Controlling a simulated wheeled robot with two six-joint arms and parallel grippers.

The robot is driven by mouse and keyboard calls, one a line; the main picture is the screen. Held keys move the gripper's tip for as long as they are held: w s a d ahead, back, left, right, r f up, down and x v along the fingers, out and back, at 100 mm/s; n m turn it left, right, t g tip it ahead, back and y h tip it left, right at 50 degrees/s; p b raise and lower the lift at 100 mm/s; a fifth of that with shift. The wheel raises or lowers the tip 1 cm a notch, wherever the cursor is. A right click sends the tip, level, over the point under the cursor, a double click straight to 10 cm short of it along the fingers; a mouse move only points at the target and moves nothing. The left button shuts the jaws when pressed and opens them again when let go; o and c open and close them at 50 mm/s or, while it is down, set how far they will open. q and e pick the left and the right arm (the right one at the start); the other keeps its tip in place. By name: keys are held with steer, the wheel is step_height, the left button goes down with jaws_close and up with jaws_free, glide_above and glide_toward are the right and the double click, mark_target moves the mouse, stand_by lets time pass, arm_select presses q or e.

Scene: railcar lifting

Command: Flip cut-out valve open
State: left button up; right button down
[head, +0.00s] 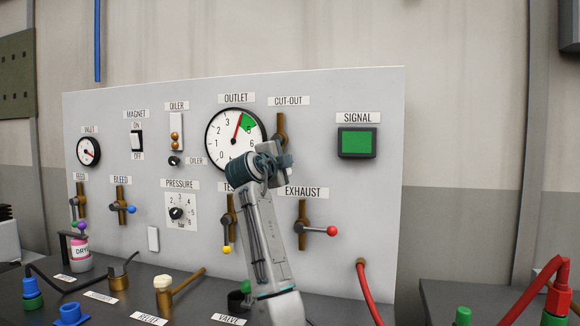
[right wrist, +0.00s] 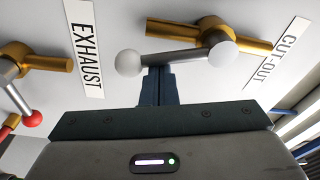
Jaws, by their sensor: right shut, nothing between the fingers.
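The cut-out valve has a vertical brass pipe (head: 281,127) under the CUT-OUT label, partly hidden by my right arm. In the right wrist view its brass body (right wrist: 218,34) carries a silver lever (right wrist: 178,59) with a white ball (right wrist: 128,62) at its end. The lever lies roughly along the pipe, its ball toward the EXHAUST label. My right gripper (head: 275,164) is in front of the panel just below this valve. Its fingertips (right wrist: 158,72) are shut and empty, right beside the lever near the ball; whether they touch it is unclear. My left gripper is not in view.
The exhaust valve (head: 303,225) with its red ball lies below right of my gripper. The outlet gauge (head: 235,140) is close at left, and the green signal screen (head: 357,143) is at right. A red hose (head: 368,291) leaves the panel low down. The bench (head: 190,300) holds several fittings.

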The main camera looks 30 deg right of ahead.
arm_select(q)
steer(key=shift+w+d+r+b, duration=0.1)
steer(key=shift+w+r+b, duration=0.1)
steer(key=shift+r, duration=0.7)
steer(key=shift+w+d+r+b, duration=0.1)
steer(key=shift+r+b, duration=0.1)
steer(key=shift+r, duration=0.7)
arm_select(e)
steer(key=shift+w+a+f+m, duration=0.35)
steer(key=shift+w+a+m, duration=0.3)
steer(key=shift+m, duration=0.35)
arm_select(q)
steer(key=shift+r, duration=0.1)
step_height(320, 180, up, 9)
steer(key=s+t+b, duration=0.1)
steer(key=b, duration=0.1)
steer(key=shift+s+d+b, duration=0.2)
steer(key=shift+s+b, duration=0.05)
steer(key=shift+b, duration=0.1)
arm_select(e)
steer(key=s+a, duration=0.5)
steer(key=s, duration=0.2)
steer(key=shift+s, duration=0.4)
steer(key=shift+a, duration=0.1)
